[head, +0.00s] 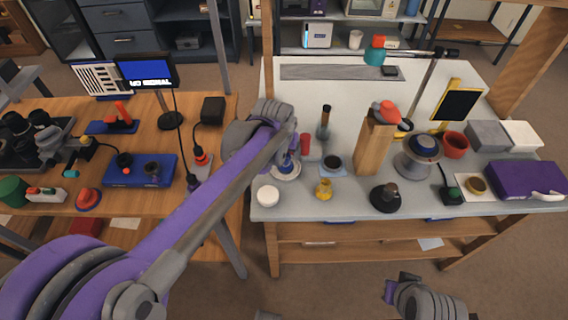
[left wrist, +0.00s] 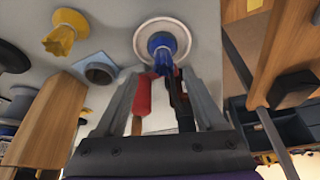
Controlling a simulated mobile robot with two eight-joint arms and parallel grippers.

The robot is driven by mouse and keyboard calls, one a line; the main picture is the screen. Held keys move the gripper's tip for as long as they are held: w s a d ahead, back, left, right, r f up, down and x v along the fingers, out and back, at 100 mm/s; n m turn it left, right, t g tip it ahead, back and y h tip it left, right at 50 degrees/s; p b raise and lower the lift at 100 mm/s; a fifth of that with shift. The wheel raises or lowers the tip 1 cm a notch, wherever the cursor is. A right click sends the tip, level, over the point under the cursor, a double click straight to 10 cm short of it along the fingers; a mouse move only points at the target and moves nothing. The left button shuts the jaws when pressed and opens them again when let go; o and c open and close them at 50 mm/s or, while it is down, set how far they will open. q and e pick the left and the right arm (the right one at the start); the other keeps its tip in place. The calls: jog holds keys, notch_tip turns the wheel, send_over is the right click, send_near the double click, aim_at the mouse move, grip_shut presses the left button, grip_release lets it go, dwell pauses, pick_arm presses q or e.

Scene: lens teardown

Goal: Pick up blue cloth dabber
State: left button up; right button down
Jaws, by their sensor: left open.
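The blue cloth dabber (head: 286,161) sits on a round white dish (head: 287,174) near the left edge of the grey-white workbench. In the left wrist view the blue dabber (left wrist: 162,47) is on the dish, just beyond my fingertips. My left gripper (left wrist: 160,80) is open, its two fingers spread on either side of the line to the dabber; nothing is seen gripped. My right gripper (head: 398,286) is low in front of the bench.
The back of the bench is mostly clear.

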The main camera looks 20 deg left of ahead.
aim_at(285, 156)
pick_arm(q)
jog(key=x, duration=0.6)
jog(key=shift+a+b, duration=0.25)
jog(key=shift+b, duration=0.1)
jog(key=shift+r, duration=0.1)
grip_shut()
